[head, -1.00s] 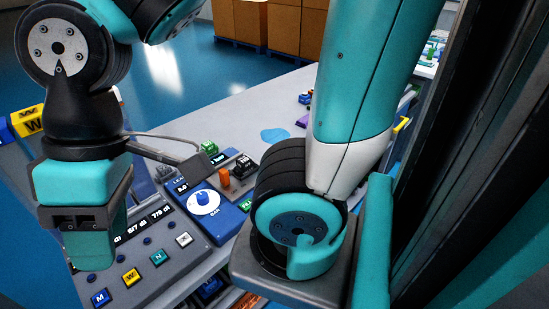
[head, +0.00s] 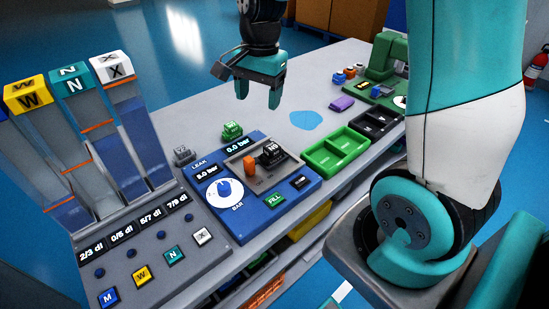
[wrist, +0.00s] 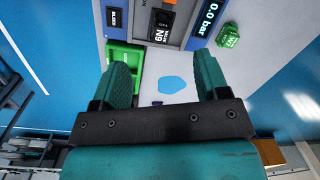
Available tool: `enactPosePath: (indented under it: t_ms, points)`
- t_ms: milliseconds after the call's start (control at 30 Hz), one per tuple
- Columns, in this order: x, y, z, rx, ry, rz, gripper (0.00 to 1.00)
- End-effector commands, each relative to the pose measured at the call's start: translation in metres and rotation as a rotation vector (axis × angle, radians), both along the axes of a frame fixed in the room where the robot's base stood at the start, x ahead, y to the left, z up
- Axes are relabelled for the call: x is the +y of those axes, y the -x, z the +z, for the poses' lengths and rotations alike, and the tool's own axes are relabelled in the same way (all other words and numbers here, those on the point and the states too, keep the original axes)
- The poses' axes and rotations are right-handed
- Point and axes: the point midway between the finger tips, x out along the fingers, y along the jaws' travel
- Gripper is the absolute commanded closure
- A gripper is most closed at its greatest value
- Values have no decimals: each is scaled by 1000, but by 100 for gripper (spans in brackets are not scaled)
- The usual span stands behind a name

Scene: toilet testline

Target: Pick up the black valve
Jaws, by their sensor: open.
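The black valve (head: 270,153) sits in the grey recess of the blue leak-test station (head: 235,229), right of an orange block (head: 249,166). In the wrist view, the black valve (wrist: 160,26) is at the top centre, beyond the fingertips. My gripper (head: 258,94) is open and empty, pointing down above the table behind the station, apart from the valve. Its two spread fingers also show in the wrist view (wrist: 162,78), with a blue patch between them.
A green valve (head: 232,130) and a grey valve (head: 183,156) stand behind the station. A green two-part tray (head: 337,151) and a black tray (head: 376,124) lie to the right. A sloped dispenser (head: 85,140) stands left.

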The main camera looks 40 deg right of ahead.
Motion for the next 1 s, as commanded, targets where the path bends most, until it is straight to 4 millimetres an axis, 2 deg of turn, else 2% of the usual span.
enactPosePath:
  t_ms: [33,100,200,367,700,1000]
  points:
    - [-20,-10,-15,20,17,-137,32]
    - [-39,-17,-24,36,37,-280,32]
    - [-53,-22,-35,48,52,-387,32]
    - [-55,-21,-62,56,55,-408,32]
    - [-55,-22,-135,53,54,-404,32]
    - [-56,-23,-159,50,54,-403,32]
